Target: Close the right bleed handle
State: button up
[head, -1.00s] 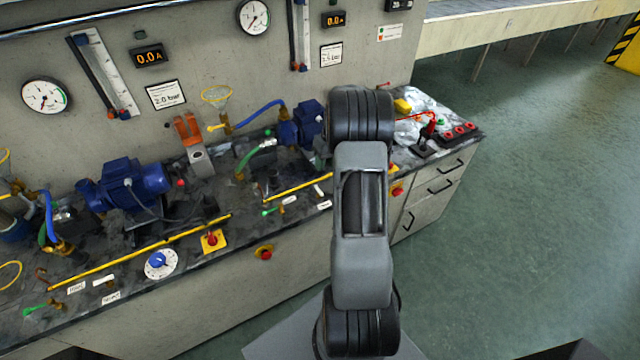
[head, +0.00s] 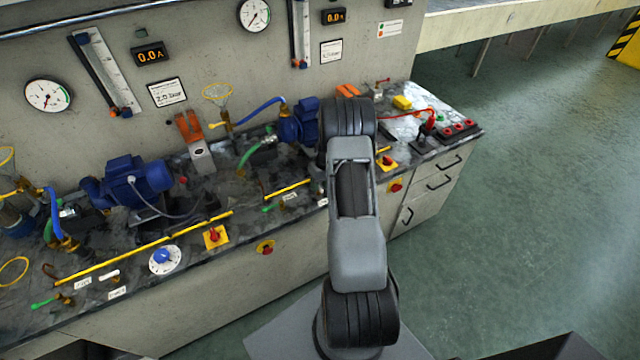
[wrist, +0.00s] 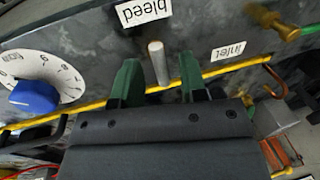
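The right bleed handle (wrist: 158,63) is a short pale rod in the wrist view, beside a white label reading "bleed" (wrist: 143,12), which appears upside down. My gripper (wrist: 158,82) has two green fingers spread apart, one on each side of the rod. Visible gaps separate the rod from both fingers, and its lower end comes down between them. How far the fingers reach along the rod in depth is unclear. In the head view my arm hides the gripper and most of this spot on the bench.
A blue-knobbed dial (wrist: 36,95) lies left in the wrist view, and an "inlet" label (wrist: 232,50) and a green-handled brass valve (wrist: 272,22) lie right. A yellow rod (wrist: 222,68) crosses behind the fingers. Red-yellow switches (head: 387,163) sit right of my arm in the head view.

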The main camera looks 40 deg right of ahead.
grip_shut()
jog(key=shift+b, duration=0.3)
jog(key=m+b, duration=0.2)
jog(key=m, duration=0.1)
jog(key=shift+f+t, duration=0.1)
jog(key=shift+t, duration=0.2)
jog(key=m+b, duration=0.1)
jog(key=m, duration=0.2)
jog(key=m+b, duration=0.1)
jog(key=m, duration=0.1)
jog(key=shift+a+m+t+h+b, duration=0.15)
jog(key=shift+m+t+h+b, duration=0.25)
jog(key=m, duration=0.4)
jog(key=shift+a+r+h, duration=0.1)
jog(key=shift+r+h, duration=0.1)
jog(key=shift+h, duration=0.2)
jog(key=shift+w+a+m+h+p, duration=0.1)
jog(key=shift+m+h+p, duration=0.3)
jog(key=shift+m, duration=2.1)
